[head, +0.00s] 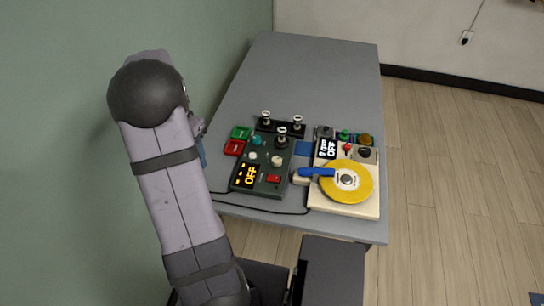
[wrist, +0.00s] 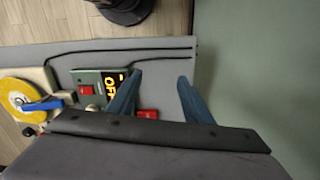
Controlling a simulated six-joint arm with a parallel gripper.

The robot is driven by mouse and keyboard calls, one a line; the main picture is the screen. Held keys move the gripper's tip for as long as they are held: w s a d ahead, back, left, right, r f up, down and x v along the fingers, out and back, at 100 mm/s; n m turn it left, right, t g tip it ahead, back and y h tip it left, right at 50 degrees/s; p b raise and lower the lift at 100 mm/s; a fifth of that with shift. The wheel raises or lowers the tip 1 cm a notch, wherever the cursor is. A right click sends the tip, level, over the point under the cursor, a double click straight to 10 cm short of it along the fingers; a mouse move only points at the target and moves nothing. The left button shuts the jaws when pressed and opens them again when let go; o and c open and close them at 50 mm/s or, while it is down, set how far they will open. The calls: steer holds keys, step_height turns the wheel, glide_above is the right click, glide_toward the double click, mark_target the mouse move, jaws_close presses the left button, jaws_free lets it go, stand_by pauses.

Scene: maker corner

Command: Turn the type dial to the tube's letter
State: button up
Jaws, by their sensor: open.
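A dark green tester box (head: 262,182) with a lit orange "OFF" display (head: 250,175) stands on the table. Its top carries a white knob (head: 252,156), a cream knob (head: 277,160), a teal knob (head: 255,140) and a red switch (head: 273,179). Which knob is the type dial, and any letter, is too small to tell. A silver-topped tube-like part (head: 282,138) stands at its far right corner. My gripper (wrist: 157,81) is open and empty, its blue fingers apart beside the box's display end in the wrist view; my arm mostly hides it in the head view.
Red (head: 235,148) and green (head: 241,132) boxes lie left of the tester. A black stand with two silver-topped parts (head: 297,121) is behind it. A cream machine with a yellow disc (head: 362,183) stands right. Black cable (head: 255,206) runs in front. The table's far half is clear.

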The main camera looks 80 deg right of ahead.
steer(key=s+d+f+m, duration=0.2)
steer(key=s+d+m, duration=0.3)
steer(key=s+d, duration=0.4)
steer(key=m, duration=0.6)
glide_above(276, 160)
steer(key=shift+w+d+f, duration=0.1)
steer(key=shift+d+f, duration=0.1)
steer(key=shift+f, duration=0.35)
steer(key=shift+d+f, duration=0.2)
steer(key=shift+f, duration=0.35)
steer(key=shift+a+f+p, duration=0.15)
steer(key=shift+f+p, duration=0.25)
steer(key=shift+f, duration=1.45)
steer(key=shift+a+f+p, duration=0.1)
steer(key=shift+f+p, duration=0.3)
steer(key=shift+f, duration=1.4)
steer(key=shift+c, duration=0.7)
steer(key=c, duration=0.9)
